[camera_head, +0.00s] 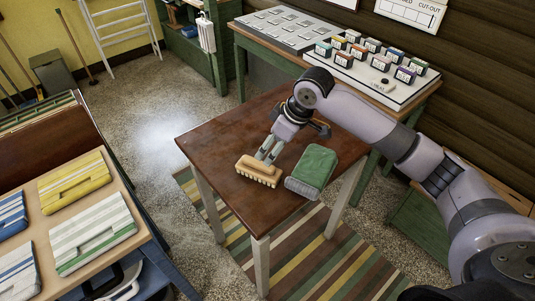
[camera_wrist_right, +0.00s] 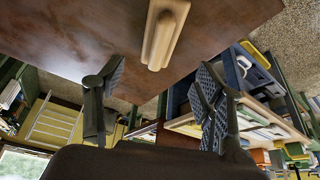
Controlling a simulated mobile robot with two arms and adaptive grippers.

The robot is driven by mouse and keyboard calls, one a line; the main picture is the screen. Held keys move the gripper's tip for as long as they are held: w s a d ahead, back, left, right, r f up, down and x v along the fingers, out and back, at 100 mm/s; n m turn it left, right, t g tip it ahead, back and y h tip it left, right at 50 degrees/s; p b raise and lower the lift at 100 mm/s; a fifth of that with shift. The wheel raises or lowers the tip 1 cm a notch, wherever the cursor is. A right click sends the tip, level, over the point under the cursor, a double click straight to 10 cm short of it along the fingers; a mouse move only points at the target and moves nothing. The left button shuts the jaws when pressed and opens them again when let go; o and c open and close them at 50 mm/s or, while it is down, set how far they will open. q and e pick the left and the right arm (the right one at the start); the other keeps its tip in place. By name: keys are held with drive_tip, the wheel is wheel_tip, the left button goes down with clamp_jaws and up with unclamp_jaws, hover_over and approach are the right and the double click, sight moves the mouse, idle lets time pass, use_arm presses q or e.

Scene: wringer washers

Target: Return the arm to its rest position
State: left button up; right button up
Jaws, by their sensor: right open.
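My right arm reaches in from the right over a small brown table (camera_head: 215,135). My right gripper (camera_head: 268,153) points down just behind a wooden scrub brush (camera_head: 259,171) with pale bristles. In the right wrist view, the two dark fingers (camera_wrist_right: 158,85) stand wide apart with nothing between them. The brush (camera_wrist_right: 163,35) lies beyond the fingertips on the tabletop in that view. My left gripper is not in view.
A bench at the back right holds a white board (camera_head: 375,90) with several small coloured boxes. A left-hand bench holds several striped folded pieces (camera_head: 92,232). A striped rug (camera_head: 330,258) lies under the table. Speckled floor (camera_head: 150,130) is open on the left.

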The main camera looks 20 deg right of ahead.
drive_tip(key=shift+s+d+r, duration=0.1)
drive_tip(key=shift+r, duration=0.2)
